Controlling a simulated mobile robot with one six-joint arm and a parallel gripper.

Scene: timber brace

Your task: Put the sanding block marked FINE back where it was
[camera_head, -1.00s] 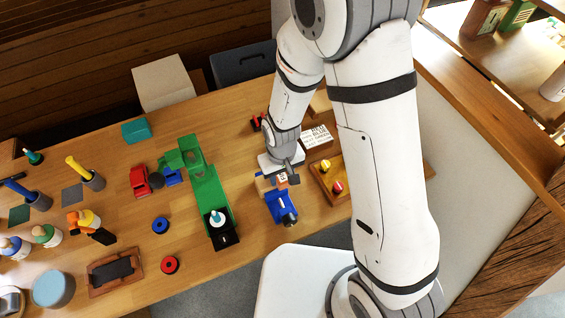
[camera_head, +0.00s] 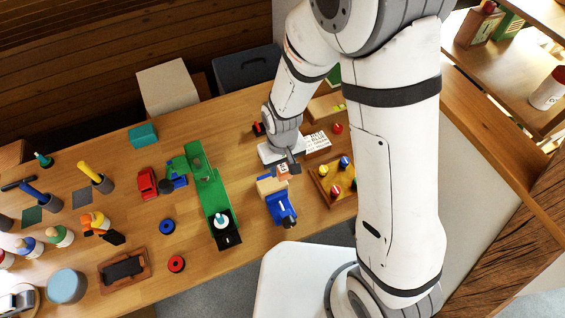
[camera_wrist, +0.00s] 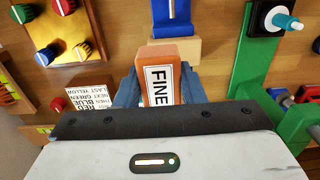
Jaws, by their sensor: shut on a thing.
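The sanding block (camera_wrist: 158,78) is orange with a white label reading FINE. In the wrist view my gripper (camera_wrist: 160,90) is shut on it, one blue-grey finger on each side. In the head view the block (camera_head: 283,170) shows as a small orange piece at the fingertips of my gripper (camera_head: 289,164). It is close to a pale wooden piece (camera_wrist: 183,50) at the end of a blue vise-like tool (camera_head: 283,208). I cannot tell whether the block touches the wood or how high it is held. The block's lower part is hidden by the gripper.
A wooden tray with coloured knobs (camera_head: 322,190) and a printed card (camera_head: 316,142) lie right of my gripper. A long green stand (camera_head: 208,190) is to the left. Red (camera_head: 176,264) and blue (camera_head: 167,227) rings lie farther left. Bare tabletop (camera_head: 243,180) separates stand and vise.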

